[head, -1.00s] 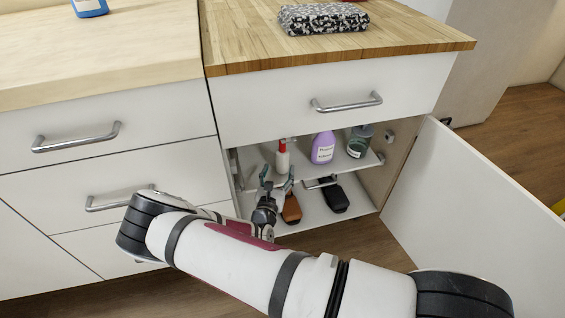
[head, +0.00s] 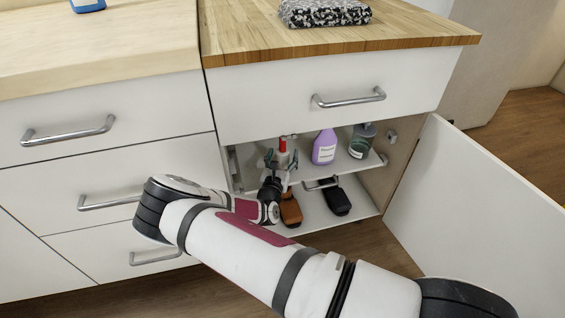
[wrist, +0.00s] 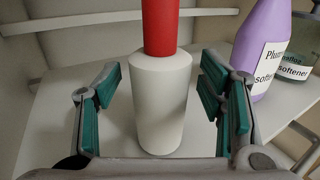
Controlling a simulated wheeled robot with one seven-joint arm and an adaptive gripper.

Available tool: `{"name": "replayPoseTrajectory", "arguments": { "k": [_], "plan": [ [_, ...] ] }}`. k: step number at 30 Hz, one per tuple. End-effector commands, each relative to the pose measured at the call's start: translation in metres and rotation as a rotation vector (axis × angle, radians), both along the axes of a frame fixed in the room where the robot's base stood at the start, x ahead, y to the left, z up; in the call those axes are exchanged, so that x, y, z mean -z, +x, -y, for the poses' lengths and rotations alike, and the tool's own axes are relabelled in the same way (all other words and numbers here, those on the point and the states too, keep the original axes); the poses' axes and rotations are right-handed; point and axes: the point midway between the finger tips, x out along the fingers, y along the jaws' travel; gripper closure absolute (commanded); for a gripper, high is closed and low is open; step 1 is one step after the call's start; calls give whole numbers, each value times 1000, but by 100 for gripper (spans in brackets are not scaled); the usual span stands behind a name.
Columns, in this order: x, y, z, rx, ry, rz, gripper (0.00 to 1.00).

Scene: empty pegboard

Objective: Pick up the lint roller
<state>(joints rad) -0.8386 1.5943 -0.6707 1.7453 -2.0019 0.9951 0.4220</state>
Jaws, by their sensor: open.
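The lint roller (wrist: 160,100) stands upright on the upper shelf of the open cabinet, a white cylinder with a red handle on top. In the head view its red handle (head: 283,145) shows above my gripper (head: 281,160), which hides part of the white roller. In the wrist view my gripper (wrist: 162,100) is open, with one green-padded finger on each side of the roller. Gaps show between the fingers and the roller, so it is not held.
A purple softener bottle (head: 324,147) and a dark green bottle (head: 361,141) stand right of the roller on the upper shelf. Brown (head: 290,210) and black (head: 336,199) items lie on the lower shelf. The cabinet door (head: 470,210) is open to the right.

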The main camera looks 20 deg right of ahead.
Motion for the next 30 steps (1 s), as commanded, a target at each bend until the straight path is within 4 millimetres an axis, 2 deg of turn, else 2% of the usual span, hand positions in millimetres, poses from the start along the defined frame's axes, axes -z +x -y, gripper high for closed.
{"name": "replayPoseTrajectory", "arguments": {
  "k": [1,6,8,20,26,30],
  "plan": [
    [0,0,0,0,0,0,44],
    [0,0,0,0,0,0,82],
    [0,0,0,0,0,0,95],
    [-4,0,0,0,0,1,95],
    [-21,0,0,0,0,1,95],
    [-39,0,0,0,1,2,95]
  ]
}}
